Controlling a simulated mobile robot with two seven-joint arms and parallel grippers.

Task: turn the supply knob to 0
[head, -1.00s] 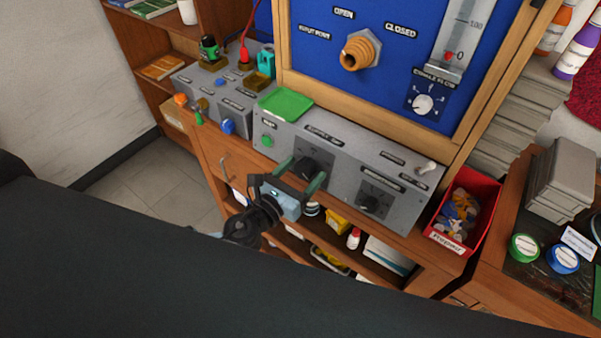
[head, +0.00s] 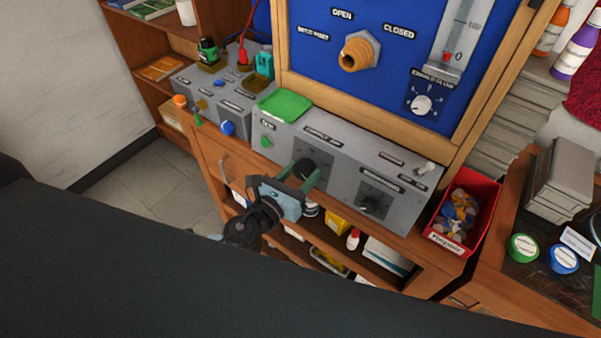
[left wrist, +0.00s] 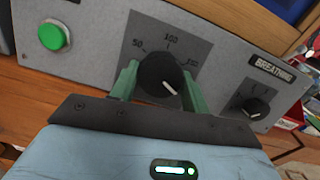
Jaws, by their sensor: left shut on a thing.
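The supply knob (head: 305,168) is the black round knob on the left of the grey panel's front. In the left wrist view the knob (left wrist: 160,72) has a white pointer line aimed to the lower right, and a scale with 50 and 100 above it. My left gripper (head: 301,172) is shut on the knob, with one green finger on each side of it, as the left wrist view also shows (left wrist: 159,86). The lower part of the dial is hidden by the gripper. My right gripper is not in view.
A second black knob (head: 373,206), labelled breathing, sits to the right on the same panel. A green button (head: 266,142) is at its left and a toggle switch (head: 426,168) at its upper right. A red bin (head: 488,222) stands beside the panel.

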